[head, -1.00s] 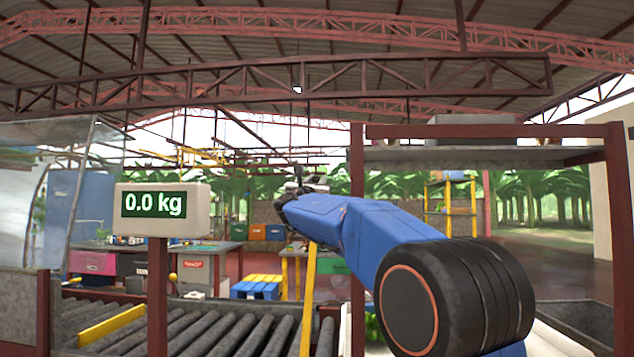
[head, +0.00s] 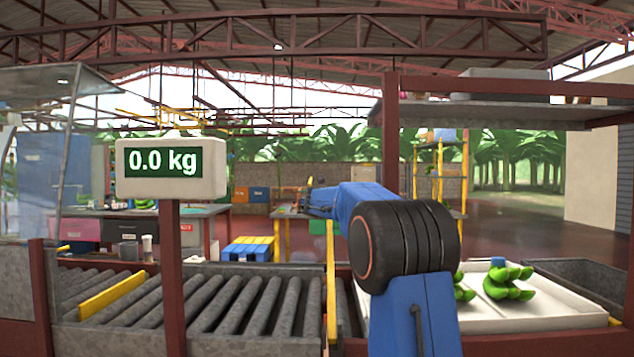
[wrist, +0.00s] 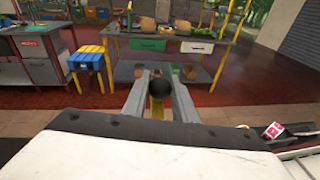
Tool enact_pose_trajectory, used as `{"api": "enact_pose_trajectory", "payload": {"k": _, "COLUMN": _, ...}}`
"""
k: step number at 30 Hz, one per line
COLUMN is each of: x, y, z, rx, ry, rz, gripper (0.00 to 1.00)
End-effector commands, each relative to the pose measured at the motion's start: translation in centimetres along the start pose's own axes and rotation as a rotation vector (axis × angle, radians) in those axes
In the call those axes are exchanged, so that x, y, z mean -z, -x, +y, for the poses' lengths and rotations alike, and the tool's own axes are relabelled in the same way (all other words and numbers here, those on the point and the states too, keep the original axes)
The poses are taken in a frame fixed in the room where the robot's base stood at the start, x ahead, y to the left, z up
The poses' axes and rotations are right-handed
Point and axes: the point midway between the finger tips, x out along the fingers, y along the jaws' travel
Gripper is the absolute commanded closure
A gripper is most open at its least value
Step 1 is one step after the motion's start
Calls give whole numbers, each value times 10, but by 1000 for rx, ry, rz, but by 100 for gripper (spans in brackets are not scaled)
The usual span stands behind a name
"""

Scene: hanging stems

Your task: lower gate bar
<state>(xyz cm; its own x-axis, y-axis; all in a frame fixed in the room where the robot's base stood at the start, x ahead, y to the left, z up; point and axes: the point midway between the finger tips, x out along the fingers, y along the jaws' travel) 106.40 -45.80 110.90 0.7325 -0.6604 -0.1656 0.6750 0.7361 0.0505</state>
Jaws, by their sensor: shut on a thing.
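The yellow gate bar (head: 331,290) stands near vertical in the head view, at the right end of the rollers. Its top is close to my arm's far end. In the wrist view, a dark round knob (wrist: 158,88) with yellow bar (wrist: 158,108) just below it sits between the two grey fingers of my gripper (wrist: 160,92). My gripper is shut on the bar at this knob. In the head view my gripper (head: 308,190) is small and partly hidden, so its hold does not show clearly there.
A roller conveyor (head: 245,305) runs left of the bar, with another yellow bar (head: 112,297) across it. A scale display (head: 170,165) reads 0.0 kg. A white tray (head: 545,322) with green bananas (head: 500,283) is at right, below a grey shelf (head: 500,112).

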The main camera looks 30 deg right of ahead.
Motion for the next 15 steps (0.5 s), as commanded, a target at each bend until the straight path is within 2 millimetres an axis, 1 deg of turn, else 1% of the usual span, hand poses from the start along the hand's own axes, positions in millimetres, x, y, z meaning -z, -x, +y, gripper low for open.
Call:
{"api": "enact_pose_trajectory", "payload": {"k": 1, "x": 18, "y": -12, "z": -5, "rx": 6, "ry": 4, "rz": 36, "gripper": 100}}
{"api": "enact_pose_trajectory", "payload": {"k": 6, "x": 72, "y": -39, "z": -10, "rx": 13, "ry": 18, "rz": 144, "gripper": 100}}
{"api": "enact_pose_trajectory", "payload": {"k": 9, "x": 100, "y": -51, "z": -11, "rx": 16, "ry": 27, "rz": 197, "gripper": 100}}
{"api": "enact_pose_trajectory", "payload": {"k": 15, "x": 143, "y": -65, "z": -12, "rx": 22, "ry": 38, "rz": 278, "gripper": 100}}
